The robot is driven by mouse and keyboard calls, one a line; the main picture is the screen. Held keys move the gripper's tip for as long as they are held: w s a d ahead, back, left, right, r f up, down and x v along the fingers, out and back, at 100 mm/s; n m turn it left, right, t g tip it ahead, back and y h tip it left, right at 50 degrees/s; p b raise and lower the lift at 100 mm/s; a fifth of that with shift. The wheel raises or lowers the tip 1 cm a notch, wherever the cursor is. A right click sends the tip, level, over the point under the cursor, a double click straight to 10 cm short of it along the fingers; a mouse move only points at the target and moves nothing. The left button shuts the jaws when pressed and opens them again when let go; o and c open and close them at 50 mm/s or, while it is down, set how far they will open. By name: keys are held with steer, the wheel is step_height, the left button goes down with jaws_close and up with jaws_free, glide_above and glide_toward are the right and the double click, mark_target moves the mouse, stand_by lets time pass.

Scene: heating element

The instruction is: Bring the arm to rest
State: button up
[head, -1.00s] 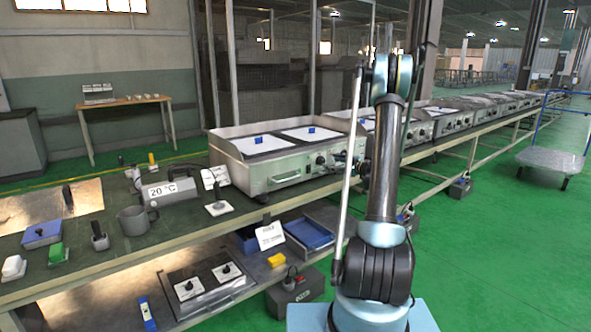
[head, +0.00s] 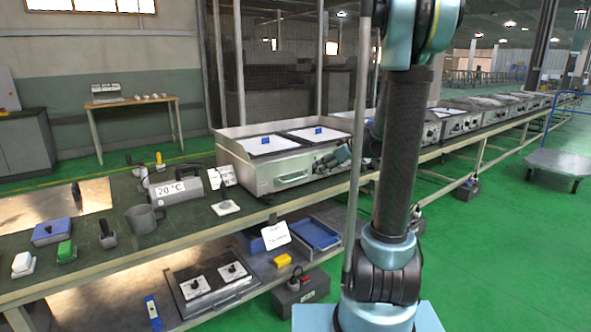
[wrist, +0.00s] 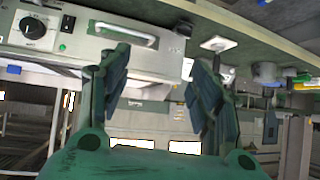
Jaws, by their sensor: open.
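My gripper (wrist: 158,85) is open and empty in the wrist view, with its two dark green fingers spread apart. That view is upside down and shows the steel griddle's front, with its handle and black knob, beyond the fingers. In the head view my gripper (head: 332,160) is small and partly hidden by my own arm, in front of the right part of the griddle (head: 262,174). Whether it touches the griddle cannot be told. My arm (head: 405,150) stands upright at centre right, its elbow at the top edge of the picture.
Green floor at right is open near a cart (head: 560,162).

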steer(key=s+f+m+g+h, duration=0.2)
steer(key=s+m+g+h, duration=0.15)
steer(key=s, duration=1.55)
steer(key=s+d+f+m+h, duration=0.2)
steer(key=s+d+f, duration=0.1)
steer(key=s, duration=0.6)
steer(key=s+d+f+m+g+h, duration=0.1)
steer(key=s+d+f+m+h, duration=0.1)
steer(key=s, duration=0.7)
step_height(320, 180, down, 3)
steer(key=shift+d+r+m, duration=0.15)
steer(key=shift+d+m, duration=0.5)
steer(key=shift+d, duration=0.35)
steer(key=shift+w+f, duration=0.2)
steer(key=shift+w, duration=0.2)
